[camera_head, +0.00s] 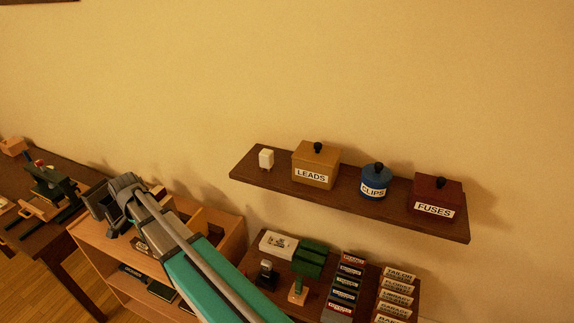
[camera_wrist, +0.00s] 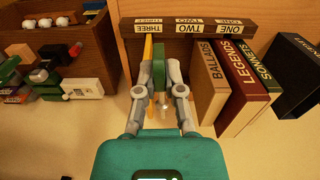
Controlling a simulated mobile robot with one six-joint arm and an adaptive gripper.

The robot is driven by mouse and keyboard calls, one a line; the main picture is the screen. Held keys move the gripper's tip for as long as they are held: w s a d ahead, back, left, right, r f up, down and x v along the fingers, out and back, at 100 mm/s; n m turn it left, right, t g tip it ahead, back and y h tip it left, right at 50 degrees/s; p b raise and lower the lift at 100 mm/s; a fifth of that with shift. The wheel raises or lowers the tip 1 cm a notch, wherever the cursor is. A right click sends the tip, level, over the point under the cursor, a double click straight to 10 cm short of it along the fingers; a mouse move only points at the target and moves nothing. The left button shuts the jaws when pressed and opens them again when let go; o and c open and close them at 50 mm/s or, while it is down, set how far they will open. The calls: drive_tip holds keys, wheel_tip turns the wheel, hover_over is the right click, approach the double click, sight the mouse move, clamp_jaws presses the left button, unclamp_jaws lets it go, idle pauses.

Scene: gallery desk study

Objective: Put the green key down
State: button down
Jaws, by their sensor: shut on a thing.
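My gripper (camera_wrist: 160,82) shows in the wrist view with its two fingers closed around a narrow dark green thing, the green key (camera_wrist: 159,74). Part of the key is hidden by the fingers. A slim yellow piece (camera_wrist: 148,47) shows just beyond the left finger. A wooden strip with labels ONE, TWO and THREE (camera_wrist: 188,37), upside down in this view, lies just beyond the fingertips. In the head view my gripper (camera_head: 108,207) is over the left part of the low wooden bookcase (camera_head: 98,243); the key cannot be made out there.
In the wrist view, books (camera_wrist: 238,80) stand close right of the gripper; a wooden box (camera_wrist: 82,42) and small green, red and white things are at left. In the head view, a wall shelf (camera_head: 340,190) holds labelled containers, and a cluttered desk (camera_head: 50,230) is at left.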

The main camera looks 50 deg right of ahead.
drive_tip(key=s+f+b, duration=0.3)
drive_tip(key=f+b, duration=0.4)
drive_tip(key=s+d+f+b, duration=0.1)
drive_tip(key=s+f+b, duration=0.3)
drive_tip(key=f+b, duration=0.3)
drive_tip(key=shift+f, duration=0.4)
drive_tip(key=shift+s, duration=0.15)
